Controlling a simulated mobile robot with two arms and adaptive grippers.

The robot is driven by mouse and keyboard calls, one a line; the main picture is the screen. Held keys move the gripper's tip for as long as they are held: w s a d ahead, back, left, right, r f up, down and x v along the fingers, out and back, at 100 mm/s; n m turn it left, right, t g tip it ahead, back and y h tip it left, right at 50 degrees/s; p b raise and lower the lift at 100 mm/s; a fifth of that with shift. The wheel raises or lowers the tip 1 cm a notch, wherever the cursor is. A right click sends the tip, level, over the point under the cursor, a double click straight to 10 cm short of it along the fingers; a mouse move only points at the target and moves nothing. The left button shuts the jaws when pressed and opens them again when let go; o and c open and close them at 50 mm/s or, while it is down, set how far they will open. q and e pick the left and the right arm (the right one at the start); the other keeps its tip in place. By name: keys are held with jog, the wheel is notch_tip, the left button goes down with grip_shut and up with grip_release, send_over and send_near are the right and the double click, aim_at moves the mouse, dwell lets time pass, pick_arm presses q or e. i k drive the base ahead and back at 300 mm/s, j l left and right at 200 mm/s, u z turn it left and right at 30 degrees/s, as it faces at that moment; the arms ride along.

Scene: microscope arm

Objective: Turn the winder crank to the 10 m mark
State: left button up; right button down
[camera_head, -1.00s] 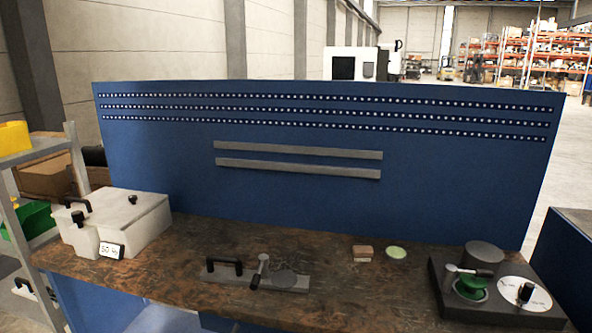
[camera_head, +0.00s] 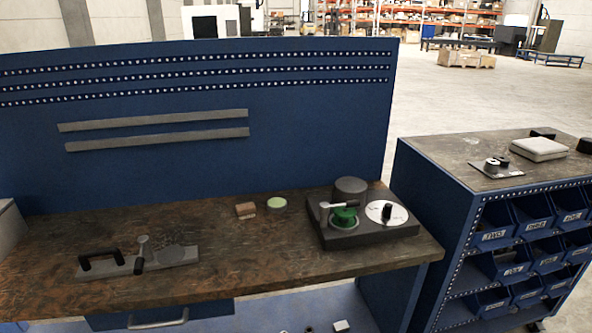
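The winder (camera_head: 352,238) is a dark, low box near the right end of the workbench in the head view. A green spool (camera_head: 344,217) sits on it, with a crank (camera_head: 338,205) of pale metal and a dark knob over the spool. A grey cylinder (camera_head: 350,190) stands at its back. A white round dial (camera_head: 387,213) with a black knob (camera_head: 387,210) is on its right part. The dial's marks are too small to read, so I cannot tell where the crank stands against 10 m. Neither of my grippers shows.
The workbench top (camera_head: 250,245) is mostly clear. A grey plate with a black handle (camera_head: 140,260) lies at the front left. A small brown block (camera_head: 245,210) and a pale green disc (camera_head: 277,203) lie left of the winder. A blue cart with bins (camera_head: 500,225) stands to the right.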

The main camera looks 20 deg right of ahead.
aim_at(387, 208)
jog(key=z, duration=1.35)
